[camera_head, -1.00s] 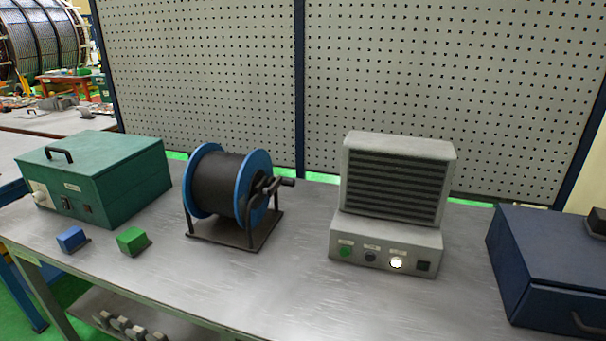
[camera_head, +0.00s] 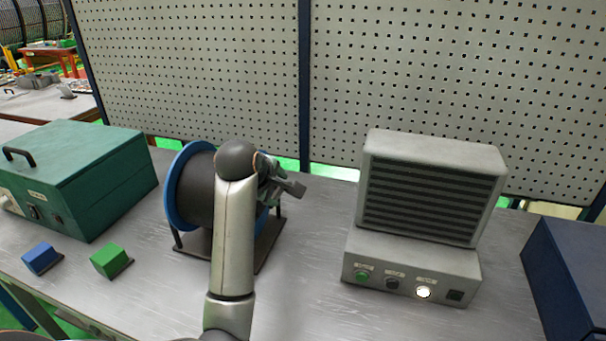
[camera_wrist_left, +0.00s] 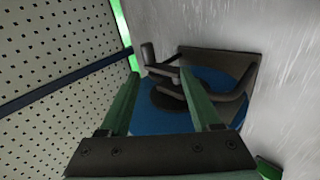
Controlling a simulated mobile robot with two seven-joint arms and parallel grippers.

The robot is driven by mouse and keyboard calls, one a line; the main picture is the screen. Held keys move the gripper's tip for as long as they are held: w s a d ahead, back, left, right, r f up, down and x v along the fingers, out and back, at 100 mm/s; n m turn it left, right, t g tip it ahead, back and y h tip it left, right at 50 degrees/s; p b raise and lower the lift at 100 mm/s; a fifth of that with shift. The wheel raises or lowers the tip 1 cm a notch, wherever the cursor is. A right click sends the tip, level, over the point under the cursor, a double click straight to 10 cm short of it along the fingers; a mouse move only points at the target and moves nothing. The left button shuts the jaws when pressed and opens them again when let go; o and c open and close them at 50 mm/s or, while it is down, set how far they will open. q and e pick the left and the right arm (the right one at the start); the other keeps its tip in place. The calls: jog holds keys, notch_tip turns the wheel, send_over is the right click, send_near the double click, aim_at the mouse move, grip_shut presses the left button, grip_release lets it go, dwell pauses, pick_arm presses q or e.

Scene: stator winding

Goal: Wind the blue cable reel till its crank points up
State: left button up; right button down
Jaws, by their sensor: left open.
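The blue cable reel (camera_head: 173,195) stands on its dark frame on the bench, wound with black cable. My left arm crosses in front of it and hides its right flange and most of its crank in the head view. My left gripper (camera_head: 287,190) is at the reel's right side, on the crank side. In the left wrist view, the open fingers (camera_wrist_left: 158,72) point at the reel's blue flange (camera_wrist_left: 150,118). The dark crank (camera_wrist_left: 160,70) with its handle (camera_wrist_left: 148,54) lies around the fingertips; I cannot tell whether they touch. My right gripper is not in view.
A grey louvred unit (camera_head: 425,200) with buttons stands right of the reel. A green case (camera_head: 85,180) stands left, with a blue block (camera_head: 40,258) and a green block (camera_head: 110,260) before it. A dark blue box (camera_head: 570,280) is far right. A perforated panel (camera_head: 420,70) stands behind.

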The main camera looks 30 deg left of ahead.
pick_arm(q)
jog(key=w+a+f+n, duration=0.1)
jog(key=w+a+f, duration=0.1)
jog(key=w+f, duration=0.5)
jog(key=w, duration=0.3)
jog(key=shift+a+p, duration=0.3)
grip_shut()
dwell(0.5)
dwell(0.9)
